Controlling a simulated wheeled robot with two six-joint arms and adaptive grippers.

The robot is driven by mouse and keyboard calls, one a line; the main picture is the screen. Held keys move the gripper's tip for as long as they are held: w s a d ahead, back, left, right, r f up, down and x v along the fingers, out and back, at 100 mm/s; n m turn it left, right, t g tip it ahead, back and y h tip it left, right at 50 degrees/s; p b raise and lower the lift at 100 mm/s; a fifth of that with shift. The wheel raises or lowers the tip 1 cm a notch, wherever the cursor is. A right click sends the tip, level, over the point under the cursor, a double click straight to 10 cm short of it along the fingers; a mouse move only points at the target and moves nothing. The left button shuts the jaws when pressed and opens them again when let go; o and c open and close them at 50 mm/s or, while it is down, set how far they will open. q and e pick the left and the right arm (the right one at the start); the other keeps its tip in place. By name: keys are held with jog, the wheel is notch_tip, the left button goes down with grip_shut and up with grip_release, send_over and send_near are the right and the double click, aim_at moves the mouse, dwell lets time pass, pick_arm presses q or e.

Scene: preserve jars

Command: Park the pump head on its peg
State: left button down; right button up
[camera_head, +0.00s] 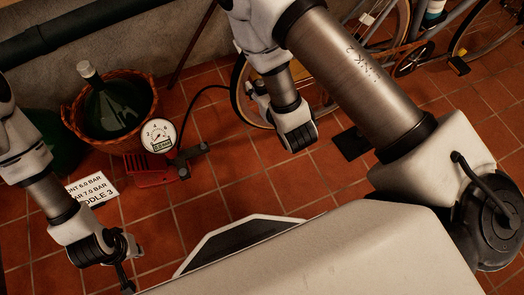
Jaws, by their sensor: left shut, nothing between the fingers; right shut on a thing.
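The floor pump stands on the tiles at left, with a round white gauge (158,135), a red base (148,170) and a dark bar handle (190,158). Its black hose (205,90) arcs up and right, passing out of sight behind my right arm. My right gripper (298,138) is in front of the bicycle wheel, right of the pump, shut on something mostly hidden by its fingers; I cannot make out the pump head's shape. I cannot pick out the peg. My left gripper (127,278) is shut and empty, low at left, below the pump.
A wicker basket (75,118) with a green demijohn (118,108) stands behind the pump. A white pressure sign (92,190) lies left of it. A bicycle (405,60) stands at upper right. Tiles (225,180) between pump and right gripper are clear.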

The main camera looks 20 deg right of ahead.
pick_arm(q)
jog(key=f+b, duration=0.7)
jog(key=f, duration=0.1)
jog(key=f+b, duration=0.6)
jog(key=f, duration=0.2)
jog(key=w+f+b, duration=0.1)
jog(key=f+b, duration=0.6)
jog(key=f, duration=0.1)
jog(key=shift+f+b, duration=0.25)
jog(key=shift+b, duration=0.1)
jog(key=shift+r, duration=0.2)
